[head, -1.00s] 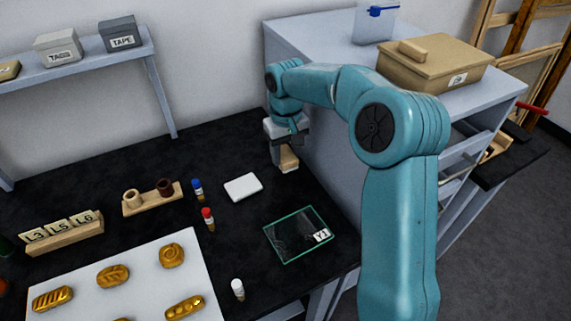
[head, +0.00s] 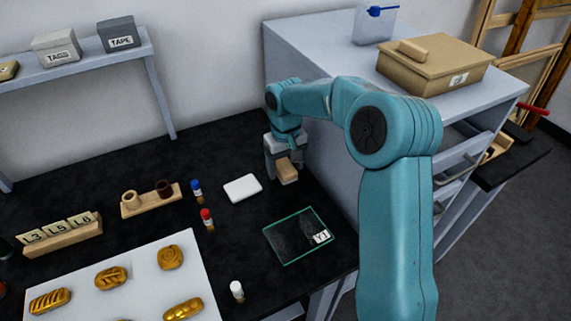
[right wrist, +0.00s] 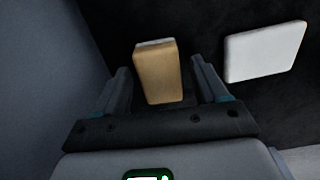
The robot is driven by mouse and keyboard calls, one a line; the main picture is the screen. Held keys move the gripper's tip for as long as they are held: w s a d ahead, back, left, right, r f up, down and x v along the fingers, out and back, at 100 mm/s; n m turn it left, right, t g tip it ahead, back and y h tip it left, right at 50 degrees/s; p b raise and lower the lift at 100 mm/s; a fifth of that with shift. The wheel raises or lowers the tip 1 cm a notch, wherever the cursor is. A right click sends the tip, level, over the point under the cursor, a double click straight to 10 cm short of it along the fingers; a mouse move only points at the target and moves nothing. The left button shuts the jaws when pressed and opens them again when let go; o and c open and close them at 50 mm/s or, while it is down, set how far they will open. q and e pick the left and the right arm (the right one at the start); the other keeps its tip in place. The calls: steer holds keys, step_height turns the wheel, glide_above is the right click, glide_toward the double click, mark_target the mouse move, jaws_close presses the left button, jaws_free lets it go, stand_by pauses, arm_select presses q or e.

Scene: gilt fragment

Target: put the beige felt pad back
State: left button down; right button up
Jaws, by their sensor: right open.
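A beige block with a pale end, which looks like the felt pad (head: 288,172), is at the back of the black bench, close to the grey cabinet's side. In the right wrist view the pad (right wrist: 159,75) lies between my right gripper's fingers, with a gap on each side. My right gripper (head: 284,170) is open around it and low over the bench; it also shows in the right wrist view (right wrist: 162,88). Whether the pad rests fully on the bench is hard to tell. My left gripper is not in view.
A white slab (head: 242,188) lies left of the gripper, and a green-edged clear tray (head: 290,240) lies in front. Blue-capped (head: 197,190) and red-capped (head: 207,219) vials stand farther left. The grey cabinet (head: 330,155) rises close on the right.

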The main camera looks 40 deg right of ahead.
mark_target(286, 167)
step_height(286, 167, up, 12)
steer(key=p, duration=0.1)
steer(key=shift+r, duration=0.2)
steer(key=shift+f, duration=0.1)
stand_by(0.6)
